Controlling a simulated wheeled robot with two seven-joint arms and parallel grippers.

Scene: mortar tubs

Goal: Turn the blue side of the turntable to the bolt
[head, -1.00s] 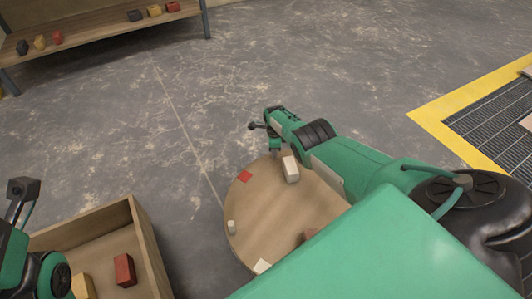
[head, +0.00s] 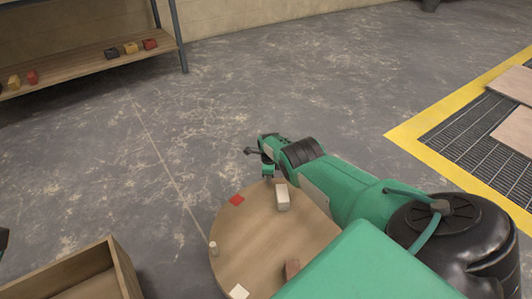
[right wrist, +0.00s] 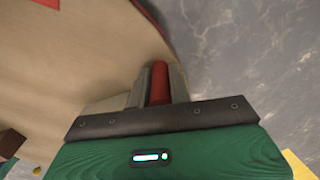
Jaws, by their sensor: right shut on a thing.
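The turntable (head: 250,235) is a round wooden disc in front of me, partly covered by my right arm. Its rim shows a red patch (head: 237,200) and a white patch (head: 239,292); I see no blue side. A small pale peg (head: 213,248) stands at its left edge; I cannot tell if it is the bolt. My right gripper (head: 268,175) is at the disc's far edge. In the right wrist view it is shut on a red upright post (right wrist: 159,82) at the rim.
A whitish block (head: 282,198) and a brownish-red block (head: 292,268) sit on the disc. A wooden crate (head: 122,268) stands at lower left. A shelf (head: 85,70) with small blocks is at the back left. A yellow-edged grate (head: 460,140) lies right. Floor between is clear.

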